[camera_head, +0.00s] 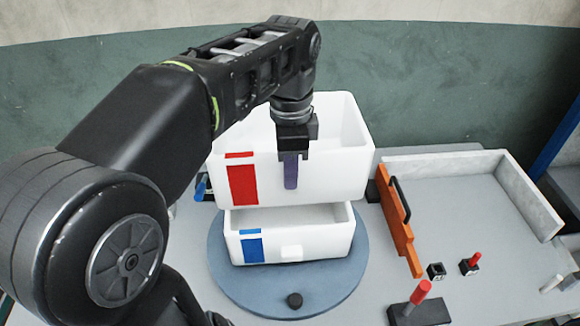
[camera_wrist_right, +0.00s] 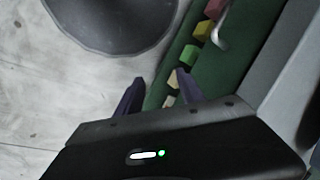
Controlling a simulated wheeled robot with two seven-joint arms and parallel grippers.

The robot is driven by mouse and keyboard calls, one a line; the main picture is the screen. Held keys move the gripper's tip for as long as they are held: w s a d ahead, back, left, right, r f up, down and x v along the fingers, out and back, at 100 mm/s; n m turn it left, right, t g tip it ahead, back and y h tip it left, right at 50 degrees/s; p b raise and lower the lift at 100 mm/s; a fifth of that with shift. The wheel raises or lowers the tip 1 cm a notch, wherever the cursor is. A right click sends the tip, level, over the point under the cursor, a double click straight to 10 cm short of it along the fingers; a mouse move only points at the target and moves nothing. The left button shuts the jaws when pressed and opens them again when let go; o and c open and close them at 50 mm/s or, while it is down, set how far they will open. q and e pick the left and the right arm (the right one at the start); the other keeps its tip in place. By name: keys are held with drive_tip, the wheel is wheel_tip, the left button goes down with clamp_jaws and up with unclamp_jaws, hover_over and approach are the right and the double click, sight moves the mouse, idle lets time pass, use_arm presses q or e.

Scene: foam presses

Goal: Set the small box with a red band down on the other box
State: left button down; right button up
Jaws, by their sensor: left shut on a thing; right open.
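The white open box with a red band (camera_head: 243,186) is in the head view, held up and looking level. My left gripper (camera_head: 291,168) is shut on its front wall, with one purple finger showing outside it. The other box, white and open with a blue band (camera_head: 252,250), stands upright on a round blue-grey plate (camera_head: 230,285). The red-band box hangs over its back part and hides some of it; the size of any gap is unclear. My right gripper (camera_wrist_right: 158,92) is open and empty in the right wrist view, away from both boxes.
On the right stand an orange panel (camera_head: 398,225) with a black handle, a pale-walled tray (camera_head: 528,195) and red-handled pieces (camera_head: 418,297). The right wrist view shows coloured blocks (camera_wrist_right: 187,55) on a green strip.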

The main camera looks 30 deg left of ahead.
sight(290, 198)
use_arm(q)
drive_tip(key=shift+a, duration=0.1)
wheel_tip(290, 198, down, 6)
drive_tip(key=b, duration=0.4)
drive_tip(key=shift+r, duration=0.2)
drive_tip(key=shift+f+b, duration=1.25)
drive_tip(key=shift+f, duration=0.25)
drive_tip(key=c, duration=1.3)
unclamp_jaws()
drive_tip(key=shift+r, duration=0.15)
